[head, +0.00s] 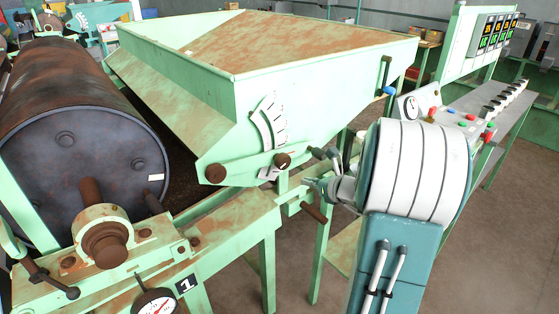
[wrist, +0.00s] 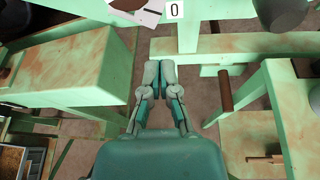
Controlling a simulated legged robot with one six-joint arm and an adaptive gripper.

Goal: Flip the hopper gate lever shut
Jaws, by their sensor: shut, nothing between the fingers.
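The green, rust-stained hopper (head: 320,95) fills the upper middle of the head view. A white graduated arc plate (head: 268,125) is on its front face. Below the arc is a dark brown round knob (head: 282,160), with another brown boss (head: 215,173) to its left. I take the piece between them for the gate lever, but its outline is unclear. A white plate marked 0 (wrist: 174,10) shows at the top of the wrist view. My gripper (head: 312,183) is right of and slightly below the knob, apart from it. In the wrist view its fingers (wrist: 160,73) are together and empty.
A rusty drum (head: 75,130) lies at left, above a green frame with a gauge (head: 155,302). A brown peg handle (head: 315,212) sticks out below my gripper. A control bench (head: 490,110) with coloured buttons stands at right. A blue-handled crank (head: 388,91) hangs on the hopper's right side.

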